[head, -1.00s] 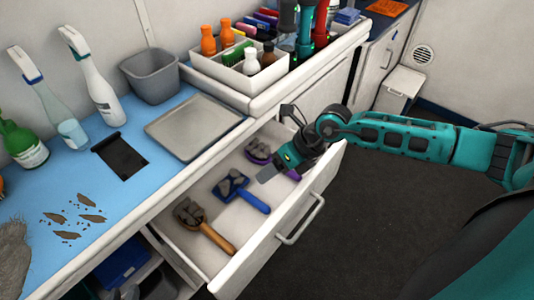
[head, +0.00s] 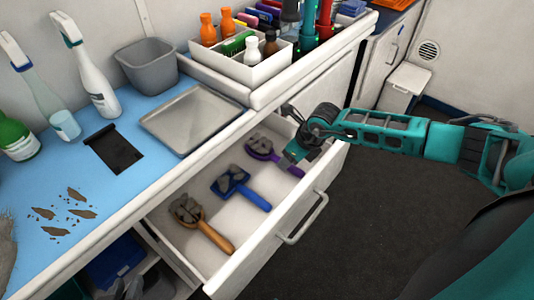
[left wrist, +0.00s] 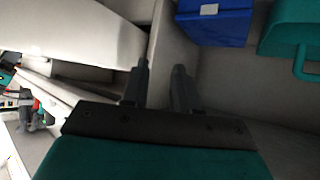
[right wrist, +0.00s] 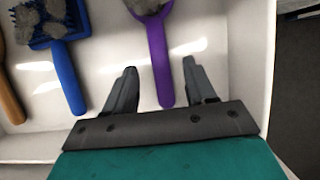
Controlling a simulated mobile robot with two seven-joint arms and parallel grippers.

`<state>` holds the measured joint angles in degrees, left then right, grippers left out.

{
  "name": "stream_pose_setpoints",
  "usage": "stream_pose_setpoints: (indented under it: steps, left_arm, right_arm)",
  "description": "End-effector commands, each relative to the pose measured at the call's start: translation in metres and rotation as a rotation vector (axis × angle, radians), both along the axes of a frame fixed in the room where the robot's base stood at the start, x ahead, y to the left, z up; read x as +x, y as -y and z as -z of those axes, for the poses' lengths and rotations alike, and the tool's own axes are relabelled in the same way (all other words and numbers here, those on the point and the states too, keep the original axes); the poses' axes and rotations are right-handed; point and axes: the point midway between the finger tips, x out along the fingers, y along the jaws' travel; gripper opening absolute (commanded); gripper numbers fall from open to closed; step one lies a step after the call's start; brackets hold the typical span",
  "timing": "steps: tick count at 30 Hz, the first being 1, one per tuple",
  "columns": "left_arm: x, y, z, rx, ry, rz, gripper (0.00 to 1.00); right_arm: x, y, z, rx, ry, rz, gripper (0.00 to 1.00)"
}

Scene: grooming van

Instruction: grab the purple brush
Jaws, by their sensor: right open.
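The purple brush (head: 262,147) lies in the open drawer, its handle pointing toward the drawer front. In the right wrist view, its purple handle (right wrist: 160,60) runs between the spread fingers of my right gripper (right wrist: 159,68), with clear gaps on both sides. In the head view my right gripper (head: 292,152) is over the handle and hides part of it. The brush head is cut off at the top of the right wrist view. My left gripper (left wrist: 161,68) is open and empty, near a blue box (left wrist: 215,20).
A blue brush (head: 234,185) and an orange-brown brush (head: 190,212) lie beside it in the drawer (head: 283,245). The blue counter (head: 150,150) holds a metal tray (head: 195,120), a grey bin and spray bottles. A white bottle caddy (head: 235,80) stands behind.

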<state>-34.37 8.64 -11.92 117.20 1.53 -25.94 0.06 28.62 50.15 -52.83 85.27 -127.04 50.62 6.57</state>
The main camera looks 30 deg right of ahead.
Motion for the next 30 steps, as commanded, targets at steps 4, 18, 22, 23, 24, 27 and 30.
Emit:
stream_pose_setpoints:
  steps: [4, 18, 22, 23, 24, 27, 30]
  left_arm:
    - [0.002, 0.002, 0.005, -0.003, 0.000, 0.003, 0.29]
    - [0.007, 0.004, -0.002, -0.008, 0.014, 0.006, 0.29]
    - [0.005, 0.004, -0.001, -0.008, 0.010, 0.006, 0.29]
    - [0.005, 0.004, 0.000, -0.008, 0.009, 0.006, 0.29]
    - [0.004, 0.004, 0.000, -0.008, 0.007, 0.005, 0.29]
    - [0.003, 0.004, 0.002, -0.008, 0.003, 0.006, 0.29]
    - [0.002, 0.004, 0.003, -0.008, 0.000, 0.006, 0.29]
  right_arm:
    - [0.008, -0.004, 0.023, 0.001, 0.000, 0.001, 0.55]
    - [0.011, -0.005, 0.029, 0.000, 0.001, 0.000, 0.44]
    - [0.011, -0.005, 0.029, 0.000, 0.001, 0.000, 0.31]
    - [0.011, -0.005, 0.029, 0.000, 0.001, 0.000, 0.28]
    - [0.011, -0.005, 0.029, 0.000, 0.001, 0.000, 0.25]
    - [0.011, -0.005, 0.029, 0.000, 0.000, 0.000, 0.15]
    - [0.011, -0.005, 0.029, 0.000, 0.000, 0.000, 0.06]
